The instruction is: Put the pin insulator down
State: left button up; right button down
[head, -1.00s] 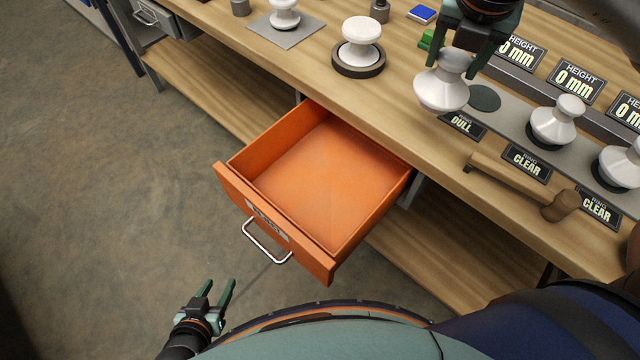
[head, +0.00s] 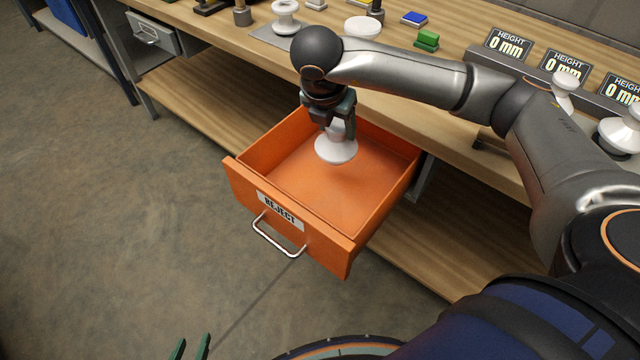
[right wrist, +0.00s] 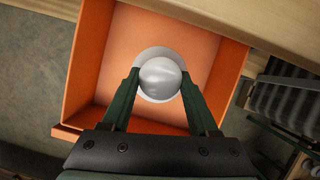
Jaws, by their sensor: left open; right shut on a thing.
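The white pin insulator (head: 336,148) hangs upright in my right gripper (head: 338,118), over the open orange drawer (head: 290,244) labelled REJECT. In the right wrist view the right gripper's fingers (right wrist: 160,88) are shut on the insulator's rounded top (right wrist: 160,78), with the drawer's orange floor (right wrist: 127,55) below it. I cannot tell how far its base is from the floor. My left gripper (head: 190,350) is open and empty at the bottom edge of the head view, mostly cut off.
The wooden bench (head: 450,30) runs behind the drawer, with another white insulator (head: 286,18), a green block (head: 427,40) and a blue block (head: 414,18) on it. Height displays (head: 508,46) stand at the right. The drawer holds nothing else that I see.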

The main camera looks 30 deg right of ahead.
aim_at(330, 139)
jog(key=f, duration=0.4)
jog(key=shift+w+a+f, duration=0.2)
jog(key=shift+a+f, duration=0.1)
jog(key=shift+f, duration=3.15)
jog(key=shift+f+b, duration=0.2)
jog(key=shift+b, duration=0.2)
jog(key=shift+c, duration=0.8)
grip_release()
jog(key=shift+r, duration=0.1)
jog(key=shift+r+p, duration=0.25)
jog(key=shift+p, duration=0.15)
jog(key=v, duration=1.1)
jog(key=shift+s+a+r, duration=0.15)
jog(key=shift+a+r, duration=0.1)
jog(key=shift+r, duration=0.05)
